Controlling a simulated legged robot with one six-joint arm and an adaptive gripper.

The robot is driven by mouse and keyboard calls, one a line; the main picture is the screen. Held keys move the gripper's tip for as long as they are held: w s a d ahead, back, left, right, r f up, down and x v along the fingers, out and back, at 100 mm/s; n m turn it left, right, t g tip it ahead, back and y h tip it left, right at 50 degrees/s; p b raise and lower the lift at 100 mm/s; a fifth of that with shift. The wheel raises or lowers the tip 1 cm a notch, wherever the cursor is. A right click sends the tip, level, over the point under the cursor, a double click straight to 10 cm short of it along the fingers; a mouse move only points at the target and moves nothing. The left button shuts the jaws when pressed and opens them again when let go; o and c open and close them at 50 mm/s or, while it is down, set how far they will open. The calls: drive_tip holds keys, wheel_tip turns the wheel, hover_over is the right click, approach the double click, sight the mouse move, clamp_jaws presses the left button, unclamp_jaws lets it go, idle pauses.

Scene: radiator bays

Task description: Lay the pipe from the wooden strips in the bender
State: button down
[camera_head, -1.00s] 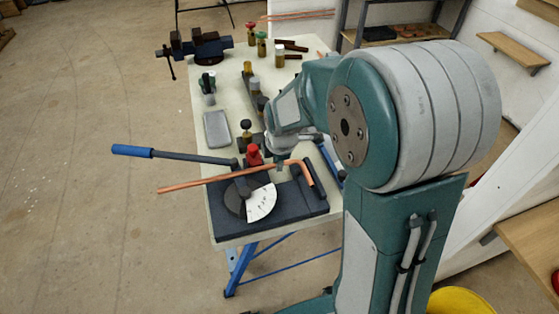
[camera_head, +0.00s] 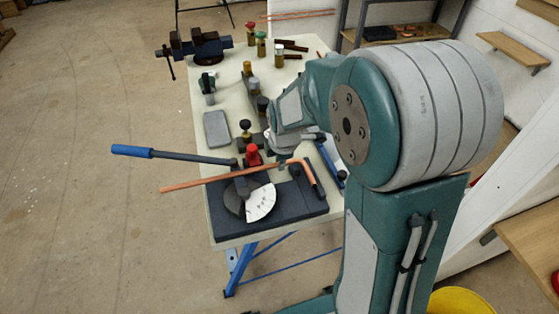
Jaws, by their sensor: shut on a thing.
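The copper pipe (camera_head: 205,182) lies level across the bender, over its round former with the white scale (camera_head: 261,203). I cannot tell whether the pipe touches the former. The bender's lever with a blue handle (camera_head: 131,151) points left. The wooden strips (camera_head: 292,46) may be the brown pieces at the table's back.
The pale table (camera_head: 226,99) holds a grey box (camera_head: 217,129), several valves and fittings, and a blue vise (camera_head: 208,48) at its back left. Copper pipes (camera_head: 297,15) lie behind. A yellow bucket (camera_head: 461,302) stands at the lower right. The floor at left is clear.

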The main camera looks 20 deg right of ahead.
drive_tip(key=shift+s+x, duration=0.15)
drive_tip(key=shift+x, duration=0.55)
drive_tip(key=shift+s+x, duration=0.15)
drive_tip(key=shift+x, duration=0.5)
idle(0.4)
drive_tip(key=shift+f, duration=0.1)
drive_tip(key=c, duration=0.6)
unclamp_jaws()
drive_tip(key=shift+o, duration=0.2)
drive_tip(key=v, duration=1.1)
drive_tip(key=s+r+m+t, duration=0.1)
drive_tip(key=s+r+m, duration=0.3)
drive_tip(key=s+m, duration=0.5)
drive_tip(key=s+r+m+t, duration=0.2)
drive_tip(key=s+r+m, duration=0.2)
drive_tip(key=s+m, duration=0.5)
drive_tip(key=shift+s+a+r, duration=0.15)
drive_tip(key=shift+s+r, duration=0.05)
drive_tip(key=shift+r, duration=0.05)
